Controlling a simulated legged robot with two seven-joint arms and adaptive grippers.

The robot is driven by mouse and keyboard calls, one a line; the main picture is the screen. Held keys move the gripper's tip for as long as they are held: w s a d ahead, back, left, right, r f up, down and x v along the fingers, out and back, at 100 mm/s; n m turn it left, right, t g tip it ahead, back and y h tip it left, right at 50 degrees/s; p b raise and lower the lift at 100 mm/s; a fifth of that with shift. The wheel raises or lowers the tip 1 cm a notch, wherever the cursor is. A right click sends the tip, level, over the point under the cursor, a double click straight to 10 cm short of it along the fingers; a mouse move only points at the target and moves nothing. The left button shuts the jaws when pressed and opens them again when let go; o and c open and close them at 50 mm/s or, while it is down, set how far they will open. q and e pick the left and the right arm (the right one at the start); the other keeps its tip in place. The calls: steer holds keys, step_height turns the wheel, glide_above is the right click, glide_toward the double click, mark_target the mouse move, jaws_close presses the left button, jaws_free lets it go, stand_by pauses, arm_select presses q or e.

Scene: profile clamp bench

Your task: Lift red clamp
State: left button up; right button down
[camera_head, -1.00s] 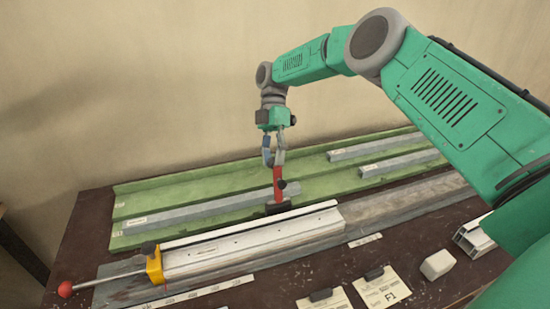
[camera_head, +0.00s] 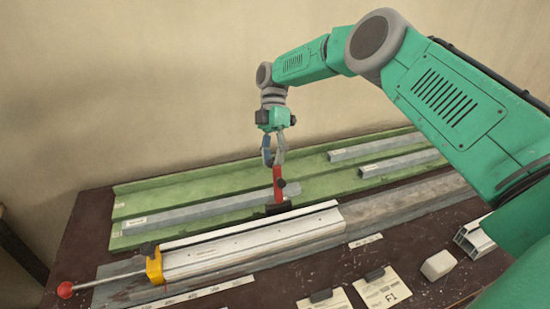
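The red clamp (camera_head: 278,184) stands upright with its dark base at the back edge of the white profile (camera_head: 250,238), in the middle of the head view. My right gripper (camera_head: 273,161) comes down from above, and its fingers are at the top of the red clamp handle. The fingers look close around the handle top, but the view is too small to tell whether they grip it. My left gripper is not in view.
A green tray (camera_head: 128,195) with several grey profiles lies behind the clamp. A red-knobbed lever (camera_head: 65,290) with a yellow bracket (camera_head: 154,266) is at the left end.

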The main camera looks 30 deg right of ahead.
steer(key=c, duration=1.3)
jaws_free()
steer(key=shift+s+a+f, duration=0.1)
steer(key=shift+s+f, duration=0.05)
steer(key=shift+f, duration=0.35)
steer(key=shift+s+a+f, duration=0.1)
steer(key=shift+f, duration=0.4)
steer(key=shift+o, duration=0.2)
steer(key=shift+w+f, duration=0.1)
steer(key=shift+w, duration=0.1)
steer(key=shift+s, duration=0.1)
steer(key=shift+r, duration=0.2)
steer(key=v, duration=0.8)
steer(key=shift+f, duration=0.15)
